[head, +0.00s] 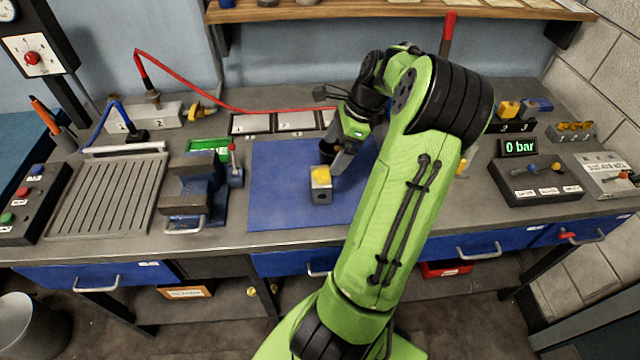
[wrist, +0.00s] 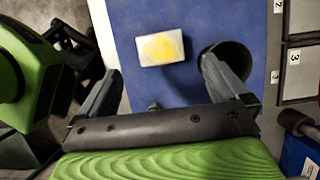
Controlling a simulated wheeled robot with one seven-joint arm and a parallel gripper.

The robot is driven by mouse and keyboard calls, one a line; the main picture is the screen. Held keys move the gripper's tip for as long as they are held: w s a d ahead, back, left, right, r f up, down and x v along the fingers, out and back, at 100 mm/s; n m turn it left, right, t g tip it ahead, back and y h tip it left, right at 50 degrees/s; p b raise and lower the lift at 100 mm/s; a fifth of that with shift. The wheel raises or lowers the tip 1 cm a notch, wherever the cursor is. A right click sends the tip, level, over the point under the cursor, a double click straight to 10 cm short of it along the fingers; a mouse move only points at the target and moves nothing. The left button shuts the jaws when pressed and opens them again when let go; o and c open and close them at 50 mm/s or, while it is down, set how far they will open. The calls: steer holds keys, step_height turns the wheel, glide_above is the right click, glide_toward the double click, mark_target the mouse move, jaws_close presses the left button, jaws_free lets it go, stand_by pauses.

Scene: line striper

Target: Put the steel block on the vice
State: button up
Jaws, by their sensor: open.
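The steel block (head: 321,186) stands upright on the blue mat (head: 277,214), grey with a yellow patch on its top. In the wrist view the block (wrist: 160,48) lies ahead of the fingers, between their lines. My gripper (head: 334,160) is just behind and right of the block in the head view; in the wrist view its two fingers (wrist: 160,85) are spread apart with nothing between them. The blue vice (head: 195,192) stands left of the mat, its jaws facing up. A dark round thing (wrist: 228,62) sits beside the right finger.
A grooved plate (head: 107,195) lies left of the vice. A small lever device (head: 234,167) stands between the vice and the mat. Labelled trays (head: 296,121) line the back of the mat. A control box (head: 540,180) is on the right. The front of the mat is clear.

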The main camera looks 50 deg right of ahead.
mark_target(322, 176)
steer(key=x, duration=0.2)
steer(key=b+x, duration=0.1)
steer(key=x, duration=0.3)
steer(key=shift+d+f, duration=0.3)
steer(key=shift+f, duration=0.15)
steer(key=x, duration=0.1)
steer(key=b+x, duration=0.1)
steer(key=x, duration=0.1)
steer(key=b+x, duration=0.1)
steer(key=x, duration=0.1)
steer(key=shift+s+a, duration=0.15)
steer(key=shift+s, duration=0.2)
steer(key=shift+w+f, duration=0.2)
steer(key=shift+f, duration=0.25)
steer(key=shift+a+r, duration=0.1)
steer(key=shift+c, duration=0.5)
